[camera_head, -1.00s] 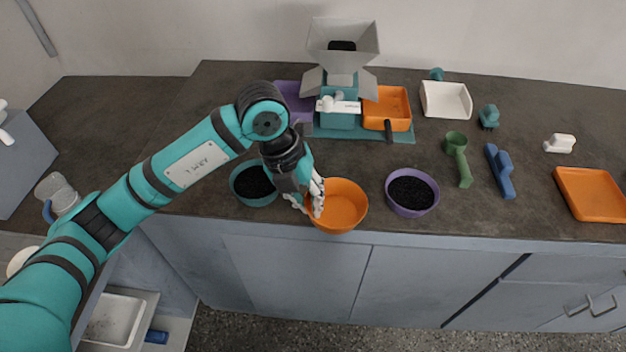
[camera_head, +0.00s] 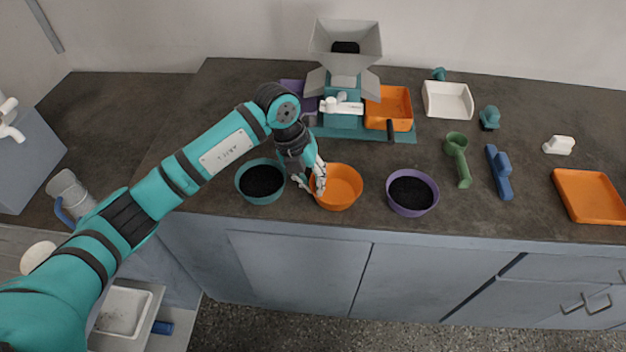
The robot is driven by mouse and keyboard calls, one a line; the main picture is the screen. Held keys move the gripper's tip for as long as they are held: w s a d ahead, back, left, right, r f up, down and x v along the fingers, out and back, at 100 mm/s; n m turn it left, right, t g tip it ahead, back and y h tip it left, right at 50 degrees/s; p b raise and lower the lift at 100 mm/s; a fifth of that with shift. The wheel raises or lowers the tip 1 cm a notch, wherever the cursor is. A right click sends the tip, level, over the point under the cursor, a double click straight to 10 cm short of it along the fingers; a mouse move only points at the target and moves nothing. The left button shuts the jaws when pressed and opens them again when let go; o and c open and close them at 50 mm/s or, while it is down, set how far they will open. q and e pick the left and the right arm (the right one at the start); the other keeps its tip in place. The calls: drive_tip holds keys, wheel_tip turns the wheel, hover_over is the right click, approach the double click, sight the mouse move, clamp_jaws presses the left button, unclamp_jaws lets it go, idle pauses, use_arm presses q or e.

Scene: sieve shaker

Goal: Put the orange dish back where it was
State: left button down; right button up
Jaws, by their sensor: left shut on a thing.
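The orange dish (camera_head: 340,190) is a round, empty bowl near the front edge of the counter, between a teal bowl and a purple bowl. My left gripper (camera_head: 314,184) is shut on the left rim of the orange dish. The dish looks upright; I cannot tell whether its base touches the counter. The fingers hide part of its left wall. My right gripper is not in view.
The teal bowl (camera_head: 243,188) and the purple bowl (camera_head: 413,210) hold dark grains, close on either side. The sieve shaker (camera_head: 342,110) stands behind with an orange tray (camera_head: 388,104). A green scoop (camera_head: 458,158) and a blue tool (camera_head: 498,172) lie right.

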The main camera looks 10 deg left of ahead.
use_arm(q)
drive_tip(key=shift+f, duration=0.1)
drive_tip(key=c, duration=1.4)
unclamp_jaws()
drive_tip(key=shift+c, duration=0.2)
drive_tip(key=shift+r, duration=0.2)
drive_tip(key=shift+a+r, duration=0.1)
drive_tip(key=shift+r, duration=0.2)
drive_tip(key=b+v, duration=0.1)
drive_tip(key=v, duration=1)
drive_tip(key=shift+r, duration=0.15)
